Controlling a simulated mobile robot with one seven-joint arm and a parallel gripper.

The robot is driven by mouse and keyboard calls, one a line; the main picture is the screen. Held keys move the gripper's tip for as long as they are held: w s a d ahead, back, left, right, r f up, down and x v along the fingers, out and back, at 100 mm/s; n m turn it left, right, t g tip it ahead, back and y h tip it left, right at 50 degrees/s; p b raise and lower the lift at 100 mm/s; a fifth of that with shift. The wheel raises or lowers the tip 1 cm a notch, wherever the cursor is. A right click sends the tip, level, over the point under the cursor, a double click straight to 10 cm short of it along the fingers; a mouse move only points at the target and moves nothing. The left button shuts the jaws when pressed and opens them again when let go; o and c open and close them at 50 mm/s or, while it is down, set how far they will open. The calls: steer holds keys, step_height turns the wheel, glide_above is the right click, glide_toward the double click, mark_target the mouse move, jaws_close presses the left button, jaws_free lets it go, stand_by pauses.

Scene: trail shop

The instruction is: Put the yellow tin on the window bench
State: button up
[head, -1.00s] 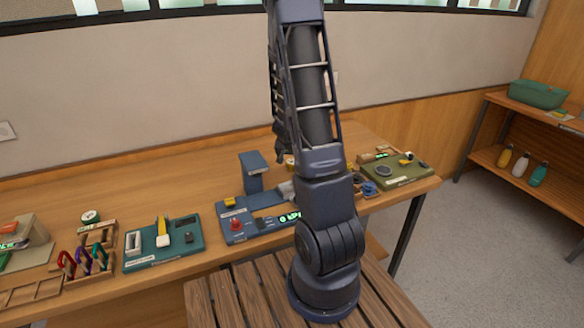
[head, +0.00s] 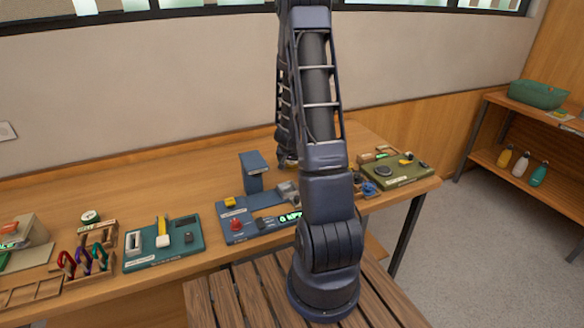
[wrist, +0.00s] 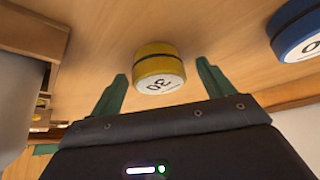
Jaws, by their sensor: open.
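The yellow tin (wrist: 158,68), with a dark band and a white face marked 30, stands on a wooden surface in the wrist view. My gripper (wrist: 161,71) is open, its two green fingers either side of the tin's near part, with visible gaps and no clear contact. In the head view my arm hides most of the area around the tin, and my gripper (head: 287,162) shows only in part, low over the bench. A long wooden bench (head: 150,188) runs along the wall below the window; I cannot tell whether it is the window bench.
A blue tin (wrist: 296,30) stands right of the yellow one. The bench holds a blue device (head: 240,222), a teal tray (head: 150,258), a carabiner rack (head: 85,262) and an olive board (head: 405,175). A shelf (head: 500,180) with bottles stands at right.

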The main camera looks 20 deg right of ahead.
steer(key=c, duration=1.1)
steer(key=shift+r, duration=0.1)
steer(key=shift+c, duration=0.3)
steer(key=shift+w+a+r, duration=0.1)
steer(key=shift+r, duration=4.5)
step_height(320, 180, up, 11)
steer(key=shift+f, duration=0.2)
